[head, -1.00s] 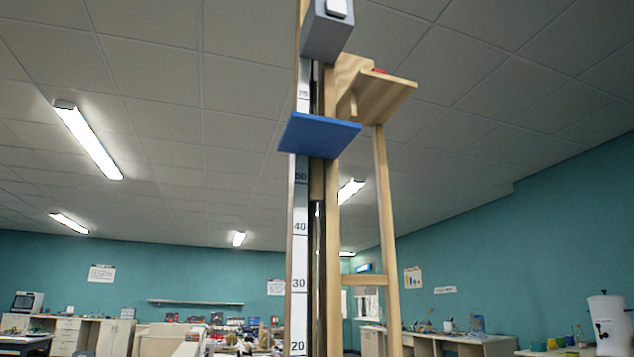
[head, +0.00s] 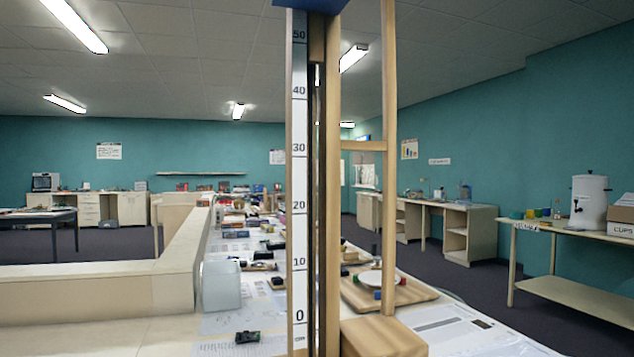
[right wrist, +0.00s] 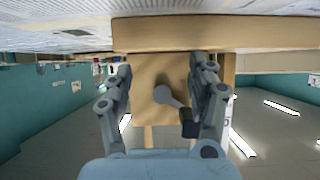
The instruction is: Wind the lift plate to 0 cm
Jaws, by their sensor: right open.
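The blue lift plate (head: 310,4) is cut off by the top edge of the head view, a little above the 50 mark. The white scale (head: 299,180) runs down the wooden tower (head: 333,200) from 50 to 0. In the right wrist view my right gripper (right wrist: 160,75) is open, its fingers on either side of a wooden panel (right wrist: 150,108). A grey crank arm (right wrist: 170,92) with a dark knob (right wrist: 189,127) shows between the fingers, nearer the right one. I cannot tell whether they touch. My left gripper is in neither view.
The tower stands on a long table with papers and small parts. A wooden block (head: 382,337) is at its foot, with a wooden tray (head: 408,291) behind. A translucent bin (head: 221,286) stands left of the scale. A white urn (head: 589,203) is on the right side table.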

